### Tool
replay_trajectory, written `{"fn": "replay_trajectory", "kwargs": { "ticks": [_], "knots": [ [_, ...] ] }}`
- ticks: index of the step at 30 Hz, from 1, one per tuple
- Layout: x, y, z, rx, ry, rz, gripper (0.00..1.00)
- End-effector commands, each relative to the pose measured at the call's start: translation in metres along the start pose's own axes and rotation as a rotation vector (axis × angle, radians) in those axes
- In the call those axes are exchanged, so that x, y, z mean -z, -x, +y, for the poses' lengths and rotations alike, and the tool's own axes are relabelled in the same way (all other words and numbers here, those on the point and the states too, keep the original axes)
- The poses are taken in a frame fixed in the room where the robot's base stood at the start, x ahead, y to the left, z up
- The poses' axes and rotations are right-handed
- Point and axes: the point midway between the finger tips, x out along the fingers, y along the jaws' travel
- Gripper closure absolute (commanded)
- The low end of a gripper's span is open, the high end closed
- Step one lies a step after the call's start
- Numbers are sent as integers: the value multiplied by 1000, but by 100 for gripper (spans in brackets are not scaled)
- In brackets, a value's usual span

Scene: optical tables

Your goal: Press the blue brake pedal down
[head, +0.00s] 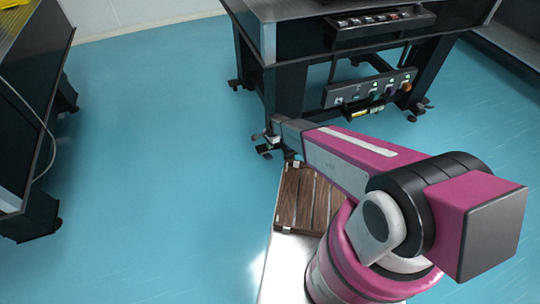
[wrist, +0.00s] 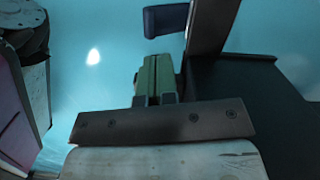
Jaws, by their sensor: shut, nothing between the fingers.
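The blue brake pedal (wrist: 166,20) shows in the wrist view as a small dark-blue plate at the top middle, beside a dark table leg. My gripper (wrist: 152,62) shows below it in the wrist view, its two greenish fingers closed together with nothing between them. A visible gap of floor lies between the fingertips and the pedal in that picture, and I see no contact. In the head view my arm reaches to the table's near left leg. I cannot make out the pedal or the fingers there.
A dark optical table (head: 290,52) stands on legs with casters, with a control panel (head: 370,88) of coloured buttons slung under it. Another dark table (head: 38,75) stands at the left. A slatted wooden thing (head: 289,205) is below my arm. The blue floor between the tables is clear.

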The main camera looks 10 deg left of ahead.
Motion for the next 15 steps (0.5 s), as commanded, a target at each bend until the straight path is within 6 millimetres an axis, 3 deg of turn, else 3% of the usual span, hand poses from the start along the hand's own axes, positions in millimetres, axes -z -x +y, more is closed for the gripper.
{"fn": "replay_trajectory", "kwargs": {
  "ticks": [15],
  "knots": [
    [0, -6, 0, -1, 1, 0, 100]
  ]
}}
